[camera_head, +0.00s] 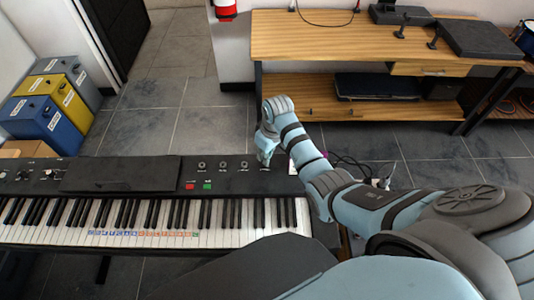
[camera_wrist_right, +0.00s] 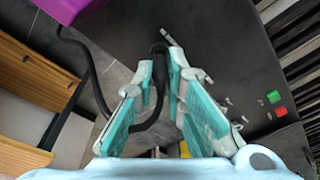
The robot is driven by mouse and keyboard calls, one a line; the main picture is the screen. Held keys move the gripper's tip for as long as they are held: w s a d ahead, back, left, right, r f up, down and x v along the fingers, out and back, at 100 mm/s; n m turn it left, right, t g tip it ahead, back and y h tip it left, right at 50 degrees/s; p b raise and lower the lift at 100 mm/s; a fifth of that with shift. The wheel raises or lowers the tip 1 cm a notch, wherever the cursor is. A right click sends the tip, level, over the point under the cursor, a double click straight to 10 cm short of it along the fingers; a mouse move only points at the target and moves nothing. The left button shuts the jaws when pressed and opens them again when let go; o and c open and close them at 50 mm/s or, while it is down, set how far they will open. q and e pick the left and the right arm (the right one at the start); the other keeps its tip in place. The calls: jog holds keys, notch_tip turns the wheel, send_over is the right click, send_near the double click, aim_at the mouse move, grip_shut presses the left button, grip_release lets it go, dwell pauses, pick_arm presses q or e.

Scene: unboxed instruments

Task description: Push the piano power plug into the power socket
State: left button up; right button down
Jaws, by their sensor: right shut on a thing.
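The piano (camera_head: 130,225) is a long black keyboard on the left of the head view. Its dark casing (camera_wrist_right: 215,40) also fills much of the right wrist view. My right gripper (camera_head: 264,160) reaches down at the piano's back right edge. In the right wrist view its teal fingers (camera_wrist_right: 160,62) are closed around a black plug (camera_wrist_right: 159,50) near the fingertips. A black cable (camera_wrist_right: 95,75) loops from it. I cannot make out the power socket, nor whether the plug touches it. My left gripper is not in view.
A wooden workbench (camera_head: 330,35) with a lower shelf stands behind. Dark cables (camera_head: 350,165) lie right of the gripper, partly behind my arm. A purple object (camera_wrist_right: 65,8) is near the plug. Blue, yellow and grey boxes (camera_head: 50,115) stand at the left. The tiled floor between is clear.

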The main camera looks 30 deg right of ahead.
jog(key=shift+f+b, duration=0.35)
jog(key=shift+f, duration=0.3)
jog(key=shift+r, duration=0.1)
jog(key=c, duration=1.6)
grip_release()
jog(key=shift+o, duration=0.2)
